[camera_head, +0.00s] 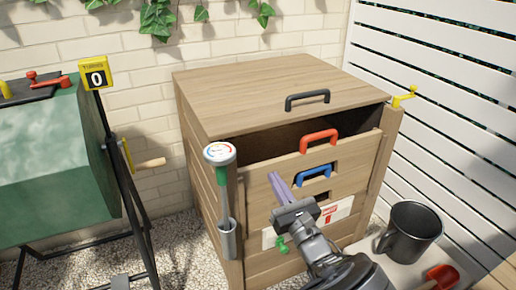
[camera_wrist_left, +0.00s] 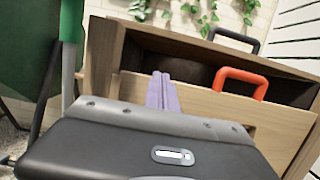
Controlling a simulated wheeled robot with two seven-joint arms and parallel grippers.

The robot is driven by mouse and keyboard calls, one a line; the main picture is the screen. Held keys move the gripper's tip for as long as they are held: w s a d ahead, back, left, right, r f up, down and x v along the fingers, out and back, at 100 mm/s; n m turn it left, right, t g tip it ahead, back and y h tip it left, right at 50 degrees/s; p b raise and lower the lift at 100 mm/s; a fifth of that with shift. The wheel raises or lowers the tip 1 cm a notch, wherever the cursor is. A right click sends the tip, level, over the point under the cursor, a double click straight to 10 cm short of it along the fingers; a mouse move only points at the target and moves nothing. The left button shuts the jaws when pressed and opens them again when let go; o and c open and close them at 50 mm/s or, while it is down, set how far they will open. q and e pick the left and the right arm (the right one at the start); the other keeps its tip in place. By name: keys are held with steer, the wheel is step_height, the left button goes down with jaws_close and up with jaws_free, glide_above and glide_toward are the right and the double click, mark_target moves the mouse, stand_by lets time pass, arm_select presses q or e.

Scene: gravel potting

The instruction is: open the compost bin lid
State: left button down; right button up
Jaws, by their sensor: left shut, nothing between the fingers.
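The wooden compost bin (camera_head: 205,190) stands in the middle of the head view. Its flat lid (camera_head: 250,92) covers the top and has a black handle (camera_head: 307,99) near its front edge. A dark gap shows between the lid's front edge and the front panel. A red handle (camera_head: 319,140) is on the upper front panel, with a blue handle (camera_head: 314,175) below it. My left gripper (camera_head: 276,183) has its purple fingers shut and empty in front of the panel, below the lid. In the left wrist view the fingers (camera_wrist_left: 161,92) point toward the panel. My right gripper is not in view.
A dial thermometer (camera_head: 219,153) is at the bin's front left corner. A yellow latch (camera_head: 404,97) sits at the right corner. A green tumbler (camera_head: 50,165) on a black stand is at left. A dark mug (camera_head: 410,232) stands at lower right. A brick wall and white slatted fence enclose the back.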

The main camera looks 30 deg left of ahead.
arm_select(q)
steer(key=b+x, duration=0.1)
steer(key=x, duration=0.2)
steer(key=r+b+x, duration=0.1)
steer(key=x, duration=0.3)
steer(key=r+b+x, duration=0.1)
steer(key=x, duration=0.2)
steer(key=shift+r, duration=0.2)
steer(key=shift+r+b, duration=0.35)
steer(key=shift+r, duration=0.35)
